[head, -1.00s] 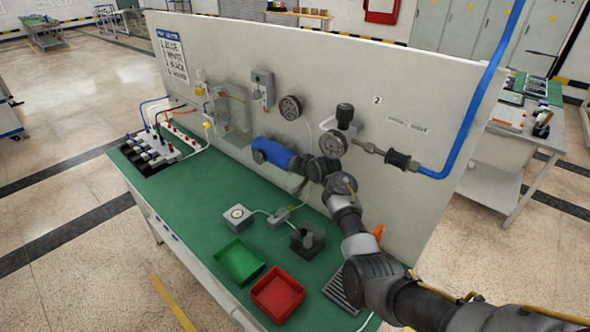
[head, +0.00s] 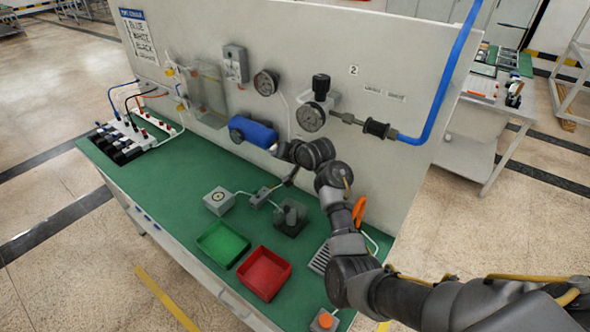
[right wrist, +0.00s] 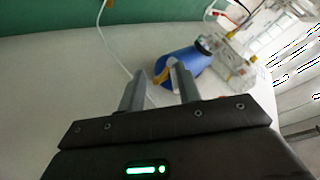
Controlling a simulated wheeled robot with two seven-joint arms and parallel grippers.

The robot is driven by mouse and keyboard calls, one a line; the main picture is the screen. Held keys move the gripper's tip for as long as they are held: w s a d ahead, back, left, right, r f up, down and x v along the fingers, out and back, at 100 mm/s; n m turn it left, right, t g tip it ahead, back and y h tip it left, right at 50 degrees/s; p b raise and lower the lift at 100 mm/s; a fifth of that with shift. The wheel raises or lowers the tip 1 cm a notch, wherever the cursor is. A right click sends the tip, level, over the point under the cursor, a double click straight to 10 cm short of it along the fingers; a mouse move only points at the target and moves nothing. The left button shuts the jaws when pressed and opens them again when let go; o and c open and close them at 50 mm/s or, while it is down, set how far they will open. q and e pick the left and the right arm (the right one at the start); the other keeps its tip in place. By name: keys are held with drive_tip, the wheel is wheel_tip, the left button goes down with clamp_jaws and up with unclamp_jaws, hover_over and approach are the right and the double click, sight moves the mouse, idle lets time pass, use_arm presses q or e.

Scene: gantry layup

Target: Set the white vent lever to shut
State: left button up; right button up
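White fittings (head: 172,58) with yellow tags sit on the panel left of a clear box (head: 208,95); at this size I cannot tell which is the white vent lever or how it is set. My right gripper (right wrist: 160,87) is open in the right wrist view, with nothing clearly held. Beyond its fingertips is a blue cylinder (right wrist: 187,65) with a black end, and a small yellow part (right wrist: 161,76) shows between the fingers. In the head view the arm ends at the right end of the blue cylinder (head: 253,131), and its fingers are mostly hidden. My left gripper is out of view.
On the green bench are a green tray (head: 222,244), a red tray (head: 264,272) and a grey box (head: 218,201). The bench's left middle is clear.

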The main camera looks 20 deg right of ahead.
drive_tip(key=s+d, duration=0.2)
drive_tip(key=s, duration=0.4)
drive_tip(key=shift+s, duration=0.4)
drive_tip(key=shift+d, duration=0.15)
